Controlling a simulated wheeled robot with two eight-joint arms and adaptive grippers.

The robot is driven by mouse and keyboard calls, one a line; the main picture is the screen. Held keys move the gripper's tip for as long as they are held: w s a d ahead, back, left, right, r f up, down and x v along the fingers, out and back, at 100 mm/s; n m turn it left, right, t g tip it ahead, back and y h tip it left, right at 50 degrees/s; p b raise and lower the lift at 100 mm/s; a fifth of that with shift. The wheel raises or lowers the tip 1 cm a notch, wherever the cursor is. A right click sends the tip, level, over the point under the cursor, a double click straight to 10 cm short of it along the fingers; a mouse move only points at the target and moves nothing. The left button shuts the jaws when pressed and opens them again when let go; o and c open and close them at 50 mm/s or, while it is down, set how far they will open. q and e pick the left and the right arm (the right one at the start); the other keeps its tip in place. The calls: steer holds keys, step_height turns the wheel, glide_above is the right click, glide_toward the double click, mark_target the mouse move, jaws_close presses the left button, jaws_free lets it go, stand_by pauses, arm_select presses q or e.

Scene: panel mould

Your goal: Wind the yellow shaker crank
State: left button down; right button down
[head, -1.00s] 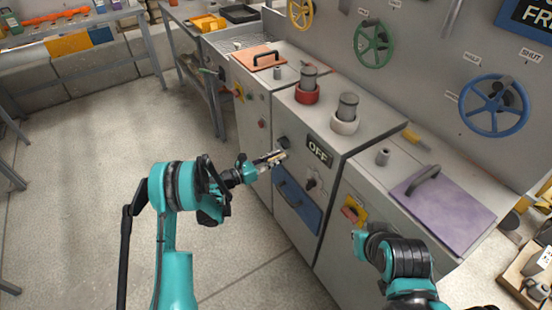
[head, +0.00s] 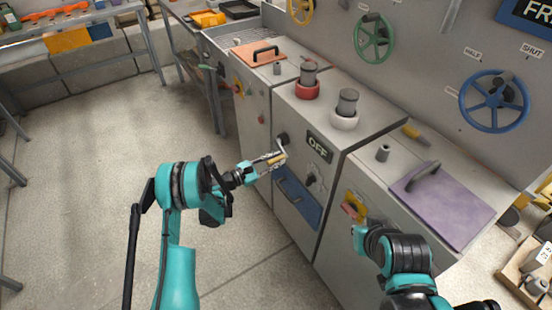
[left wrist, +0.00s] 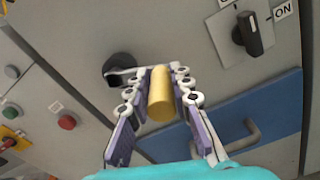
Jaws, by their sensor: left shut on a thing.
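The yellow crank handle (left wrist: 161,94) is a short cylinder between the fingers of my left gripper in the left wrist view. It also shows in the head view (head: 276,160), small, at the front of the middle grey cabinet. My left gripper (head: 279,156) is shut on this handle. Its white and purple fingers lie on both sides of it. The dark round crank hub (left wrist: 119,69) is on the cabinet front, with a pale arm reaching from it toward the handle. My right arm is at the lower right of the head view; its gripper fingers do not show.
A yellow plate with a red handle (head: 352,208) is on the right cabinet. The floor on the left is open.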

arm_select(q)
steer(key=shift+f+m, duration=0.3)
steer(key=shift+m, duration=0.1)
steer(key=c, duration=1.3)
jaws_free()
steer(key=shift+c, duration=0.2)
steer(key=shift+a, duration=0.1)
steer(key=v, duration=1.2)
